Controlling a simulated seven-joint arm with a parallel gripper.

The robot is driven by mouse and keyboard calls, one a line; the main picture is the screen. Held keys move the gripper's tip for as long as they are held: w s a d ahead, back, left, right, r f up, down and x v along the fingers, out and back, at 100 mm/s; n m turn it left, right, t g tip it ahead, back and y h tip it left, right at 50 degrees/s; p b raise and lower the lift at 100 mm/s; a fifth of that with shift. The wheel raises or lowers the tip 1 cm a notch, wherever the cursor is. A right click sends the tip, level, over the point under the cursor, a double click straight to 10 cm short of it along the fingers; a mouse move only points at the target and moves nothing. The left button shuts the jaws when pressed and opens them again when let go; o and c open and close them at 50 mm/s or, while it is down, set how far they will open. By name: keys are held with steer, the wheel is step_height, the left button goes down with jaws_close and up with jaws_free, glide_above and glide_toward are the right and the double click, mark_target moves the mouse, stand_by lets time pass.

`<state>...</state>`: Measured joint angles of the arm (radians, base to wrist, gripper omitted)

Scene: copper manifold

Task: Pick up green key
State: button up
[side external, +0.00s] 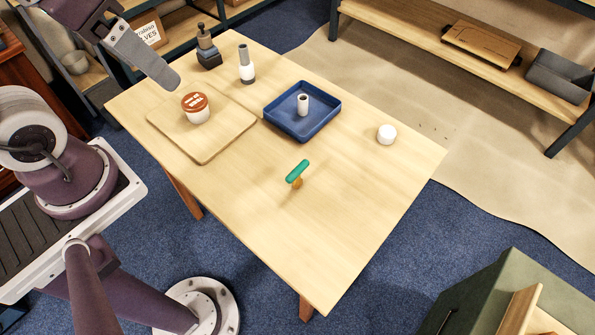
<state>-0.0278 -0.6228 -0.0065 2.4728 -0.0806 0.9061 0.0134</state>
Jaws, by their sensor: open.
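The green key (298,170) lies on the wooden table (350,205), near the middle of its front half. It looks like a short green bar with a small orange-brown part at its lower end. My gripper (165,78) is at the upper left, high above the far left part of the table and well away from the key. It is open, with a long grey finger showing; the other finger is not clearly visible. Nothing is seen in it.
A blue tray (334,122) holding a small pale cylinder (303,104) stands behind the key. A board (165,122) bears a red-lidded jar (197,108). A grey-white bottle (246,66), a dark device (207,48) and a white round object (387,134) also stand there. The table's front is clear.

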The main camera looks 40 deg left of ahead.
steer(key=w+d+f+n+g+h, duration=0.5)
steer(key=w+f+n+g+h, duration=0.25)
steer(key=w+f, duration=0.55)
steer(key=n+t+h, duration=0.2)
steer(key=n+h, duration=0.2)
steer(key=n, duration=0.1)
glide_toward(298, 175)
step_height(298, 175, up, 6)
steer(key=d, duration=0.2)
steer(key=f+n, duration=0.1)
steer(key=f, duration=0.2)
steer(key=f+n+t+h, duration=0.1)
steer(key=f+n, duration=0.1)
steer(key=f, duration=0.1)
steer(key=f+n, duration=0.2)
steer(key=f, duration=0.1)
steer(key=shift+w+a, duration=0.2)
steer(key=shift+w, duration=0.1)
steer(key=shift+h, duration=0.25)
steer(key=x, duration=0.2)
steer(key=f+x, duration=0.1)
steer(key=x, duration=0.3)
steer(key=shift+s+a+f, duration=0.2)
steer(key=shift+d+f, duration=0.2)
steer(key=shift+d, duration=0.25)
steer(key=c, duration=1.3)
steer(key=shift+r, duration=0.1)
